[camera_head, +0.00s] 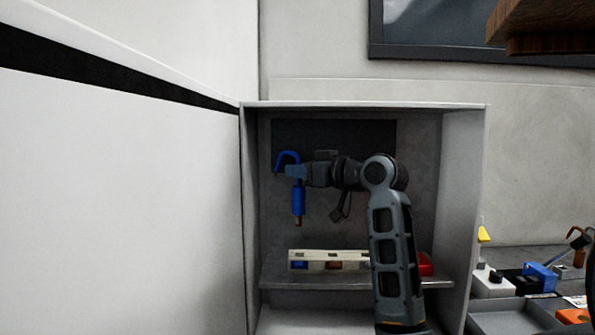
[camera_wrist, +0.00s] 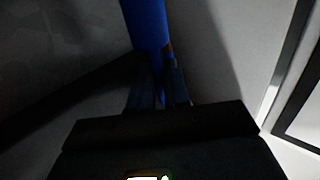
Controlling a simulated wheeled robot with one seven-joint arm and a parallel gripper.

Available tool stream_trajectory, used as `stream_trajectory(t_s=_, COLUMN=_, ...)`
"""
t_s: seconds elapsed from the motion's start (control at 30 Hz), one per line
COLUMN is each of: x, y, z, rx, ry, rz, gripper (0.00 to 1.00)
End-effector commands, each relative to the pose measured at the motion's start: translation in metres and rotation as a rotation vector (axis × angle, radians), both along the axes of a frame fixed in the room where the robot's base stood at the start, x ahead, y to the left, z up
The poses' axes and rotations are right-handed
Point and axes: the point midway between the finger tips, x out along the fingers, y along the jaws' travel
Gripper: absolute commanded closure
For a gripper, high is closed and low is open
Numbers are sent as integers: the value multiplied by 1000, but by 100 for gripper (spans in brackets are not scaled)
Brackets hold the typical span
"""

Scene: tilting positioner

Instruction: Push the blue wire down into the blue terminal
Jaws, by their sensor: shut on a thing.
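The blue wire (camera_head: 298,201) hangs upright in the head view, with a curved hook at its top and a copper-coloured tip pointing down. My gripper (camera_head: 297,172) is shut on it at its upper part, inside the open cabinet. In the wrist view the blue wire (camera_wrist: 147,22) runs up from between the fingers of my gripper (camera_wrist: 163,88). The terminal strip (camera_head: 328,254) lies below on a shelf. Its blue terminal (camera_head: 299,265) is at the left end, and the wire's tip is above it with a clear gap. A brown-orange terminal (camera_head: 333,266) is beside it; my arm hides the strip's right part.
The grey cabinet (camera_head: 477,145) has walls close on the left and right. A red block (camera_head: 426,264) is on the shelf behind my arm. At the right, a bench holds a grey tray (camera_head: 510,316) and a blue item (camera_head: 540,276).

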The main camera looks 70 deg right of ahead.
Motion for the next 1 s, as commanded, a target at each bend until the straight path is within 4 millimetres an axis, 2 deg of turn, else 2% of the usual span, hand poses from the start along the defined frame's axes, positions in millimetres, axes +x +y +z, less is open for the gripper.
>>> stream_trajectory(t_s=0.1, x=-2, y=1, z=1, rx=0, ry=0, rz=2, gripper=100)
stream_trajectory(t_s=0.27, x=-2, y=1, z=-10, rx=1, ry=1, rz=2, gripper=100)
stream_trajectory(t_s=0.73, x=-2, y=1, z=-51, rx=1, ry=1, rz=1, gripper=100)
stream_trajectory(t_s=1.0, x=-2, y=1, z=-58, rx=0, ry=0, rz=1, gripper=100)
